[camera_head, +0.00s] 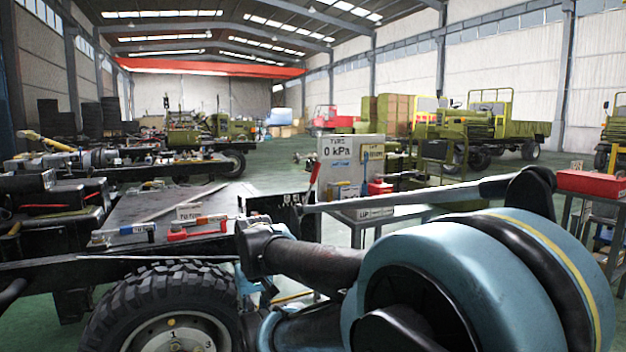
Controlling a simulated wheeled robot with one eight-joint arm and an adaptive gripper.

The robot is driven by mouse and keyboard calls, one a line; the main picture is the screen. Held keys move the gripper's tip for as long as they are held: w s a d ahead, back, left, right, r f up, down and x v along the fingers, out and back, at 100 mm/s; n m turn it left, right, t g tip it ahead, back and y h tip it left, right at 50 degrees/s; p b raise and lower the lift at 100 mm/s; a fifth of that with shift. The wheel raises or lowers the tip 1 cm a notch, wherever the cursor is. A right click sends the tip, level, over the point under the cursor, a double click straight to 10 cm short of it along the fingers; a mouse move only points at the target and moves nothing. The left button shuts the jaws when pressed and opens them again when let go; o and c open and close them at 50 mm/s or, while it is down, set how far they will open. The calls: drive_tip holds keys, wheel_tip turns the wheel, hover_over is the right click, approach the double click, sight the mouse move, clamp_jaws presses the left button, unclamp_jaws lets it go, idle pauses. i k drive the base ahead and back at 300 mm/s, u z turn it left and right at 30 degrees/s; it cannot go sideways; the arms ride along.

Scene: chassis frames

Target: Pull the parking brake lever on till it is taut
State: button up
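A slim upright lever with a red grip (315,173) and a pale lower part stands near the middle of the head view. It looks like the parking brake lever, and it leans slightly to the right. A black plate with small white marks (270,208) is beside its foot. The foot of the lever is partly hidden behind a grey rod, so I cannot tell whether its linkage is taut. My teal and black arm fills the lower right. I cannot make out my gripper's fingers in this view.
The chassis deck (150,205) holds a blue-handled tool (133,229) and a red clamp-like item (190,234). A large tyre (165,310) is in front. Behind stand a board reading 0 kPa (341,150) and a bench (375,213). A red box (592,184) is right.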

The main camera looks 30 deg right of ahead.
sight(317, 166)
drive_tip(key=u, duration=0.2)
drive_tip(key=i, duration=1.15)
drive_tip(key=z, duration=0.35)
